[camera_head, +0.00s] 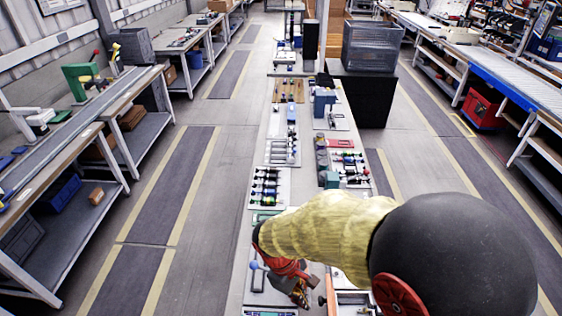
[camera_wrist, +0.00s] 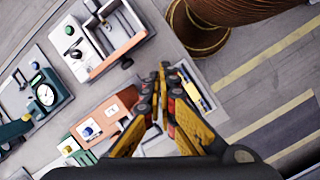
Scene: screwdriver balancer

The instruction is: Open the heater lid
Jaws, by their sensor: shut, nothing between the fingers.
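My gripper (camera_wrist: 160,90) points away from the wrist camera with its yellow and black fingers drawn together and nothing between them. In the head view my gripper (camera_head: 299,294) is low over the near end of the long bench, partly hidden by my arm. A white-framed box with a brown plate (camera_wrist: 122,48) and a dark knob at its edge lies up and left of the fingertips in the wrist view, apart from them. It may be the heater; I cannot tell for sure. In the head view a similar orange-and-white box (camera_head: 352,299) is cut off by the lower edge.
A gauge device (camera_wrist: 45,94) stands at the left in the wrist view. A brown-and-white unit with a blue button (camera_wrist: 88,131) is below it. A blue ball knob (camera_head: 254,265) stands left of my gripper. The floor aisle (camera_head: 200,230) left of the bench is clear.

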